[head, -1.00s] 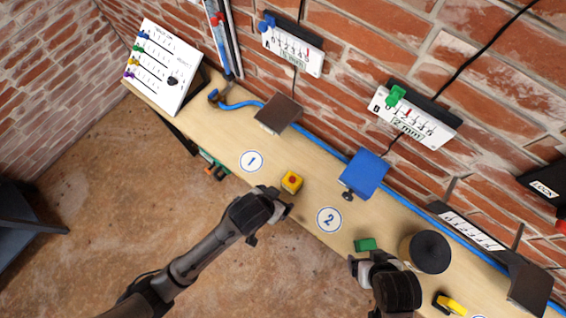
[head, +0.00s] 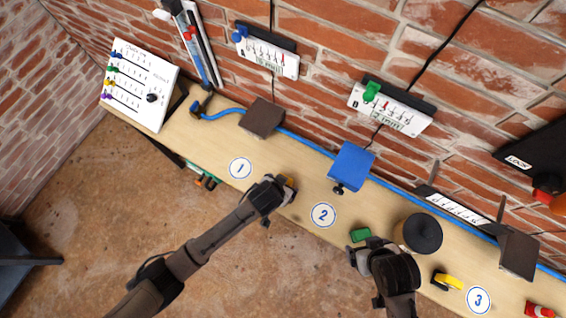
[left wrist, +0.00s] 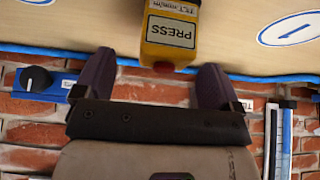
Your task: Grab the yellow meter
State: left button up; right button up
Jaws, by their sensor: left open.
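The yellow meter (left wrist: 172,32) shows in the left wrist view as a yellow box with a "PRESS" label and a red part at its lower end. In the head view the meter (head: 290,183) sits on the bench between marks 1 and 2, mostly hidden by my left gripper. My left gripper (head: 283,190) is open at the meter. In the left wrist view the open left gripper (left wrist: 155,78) has its two dark fingers to either side of the meter's red end, with gaps showing. My right gripper (head: 366,252) is beside a green block; its jaw opening is unclear.
The green block (head: 360,235), a black round object (head: 422,233) and a yellow-and-black item (head: 447,281) stand on the bench to the right. A blue box (head: 351,166) is near the brick wall. A blue hose (head: 305,143) runs along the bench's back.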

pick_arm(q)
jog(key=shift+a+x, duration=0.15)
jog(key=shift+x, duration=1.15)
jog(key=shift+a+x, duration=0.2)
jog(key=shift+x, duration=1.05)
jog(key=shift+f, duration=0.1)
jog(key=c, duration=1.2)
jog(key=shift+r, duration=0.2)
